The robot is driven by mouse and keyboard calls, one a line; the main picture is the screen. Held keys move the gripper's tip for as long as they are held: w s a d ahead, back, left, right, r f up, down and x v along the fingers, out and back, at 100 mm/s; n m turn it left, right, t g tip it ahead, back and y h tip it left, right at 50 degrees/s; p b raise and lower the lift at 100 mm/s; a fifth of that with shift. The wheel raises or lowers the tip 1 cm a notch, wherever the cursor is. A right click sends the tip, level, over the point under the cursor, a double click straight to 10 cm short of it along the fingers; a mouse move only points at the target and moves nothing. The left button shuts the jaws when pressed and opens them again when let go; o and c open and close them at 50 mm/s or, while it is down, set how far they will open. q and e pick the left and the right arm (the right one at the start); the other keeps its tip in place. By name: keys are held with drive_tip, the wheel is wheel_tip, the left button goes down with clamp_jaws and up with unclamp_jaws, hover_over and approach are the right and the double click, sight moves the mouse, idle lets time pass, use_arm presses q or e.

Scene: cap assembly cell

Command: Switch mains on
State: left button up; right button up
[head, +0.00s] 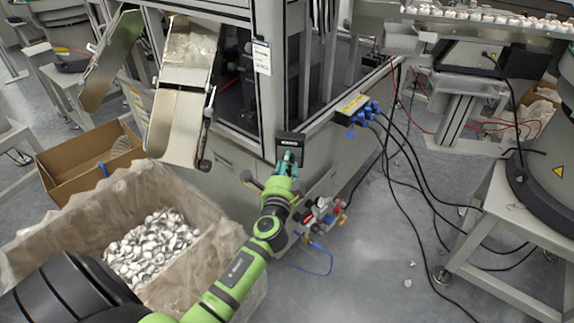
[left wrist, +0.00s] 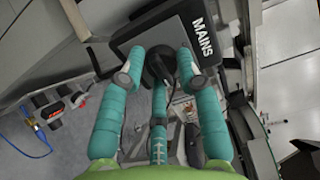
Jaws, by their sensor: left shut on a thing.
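The mains switch is a dark box on the cabinet's corner in the head view (head: 290,138). In the left wrist view its dark plate, the mains switch (left wrist: 186,32), carries the white word MAINS. A black rotary knob (left wrist: 160,64) sticks out from the plate. My left gripper (head: 288,160) is at the switch, and its teal fingers also show in the left wrist view (left wrist: 158,72). The fingers are closed around the knob, which they partly hide. The knob's exact setting cannot be read. My right gripper is not in view.
A lined bin (head: 215,215) of white caps stands at the left, with an open cardboard box (head: 75,185) behind it. A blue connector block (head: 360,112) with black cables is right of the switch. Air fittings (head: 320,212) sit low on the cabinet.

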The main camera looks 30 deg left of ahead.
use_arm(q)
drive_tip(key=shift+s+a, duration=0.1)
drive_tip(key=shift+a, duration=0.2)
drive_tip(key=o, duration=1.1)
drive_tip(key=shift+c, duration=0.2)
drive_tip(key=shift+o, duration=0.3)
drive_tip(key=v, duration=1.2)
drive_tip(key=shift+d+r, duration=0.1)
